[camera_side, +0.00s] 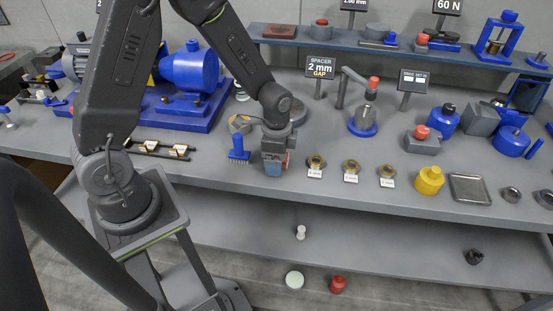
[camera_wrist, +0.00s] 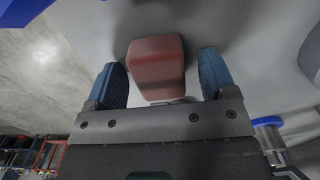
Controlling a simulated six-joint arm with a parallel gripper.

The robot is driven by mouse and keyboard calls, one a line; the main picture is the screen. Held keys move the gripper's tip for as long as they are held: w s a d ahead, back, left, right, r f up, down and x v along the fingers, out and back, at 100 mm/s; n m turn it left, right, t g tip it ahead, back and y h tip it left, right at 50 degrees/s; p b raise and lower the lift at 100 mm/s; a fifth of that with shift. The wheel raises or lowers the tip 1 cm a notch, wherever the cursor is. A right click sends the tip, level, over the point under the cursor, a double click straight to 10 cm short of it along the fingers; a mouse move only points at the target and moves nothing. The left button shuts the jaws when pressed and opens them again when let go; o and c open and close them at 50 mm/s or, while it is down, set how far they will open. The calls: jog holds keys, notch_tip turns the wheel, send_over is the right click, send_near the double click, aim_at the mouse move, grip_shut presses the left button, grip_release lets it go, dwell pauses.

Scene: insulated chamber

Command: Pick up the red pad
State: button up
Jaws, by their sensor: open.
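The red pad (camera_wrist: 157,62) is a rounded reddish block on the grey bench. In the wrist view it stands between the two blue fingers of my gripper (camera_wrist: 162,75), with a visible gap on each side. My gripper (camera_side: 273,169) is open and points down at the bench near its front edge in the side view. A bit of red shows beside its fingers there, but the pad is mostly hidden by the gripper.
A blue brush-like piece (camera_side: 238,150) stands just left of my gripper. Brass fittings with labels (camera_side: 316,164) stand in a row to the right, then a yellow bottle (camera_side: 429,180) and a metal tray (camera_side: 470,188). A blue pump (camera_side: 190,75) stands behind left.

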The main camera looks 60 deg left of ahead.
jog(key=shift+c, duration=0.3)
jog(key=c, duration=0.9)
notch_tip(320, 180, up, 10)
jog(key=shift+r, duration=0.1)
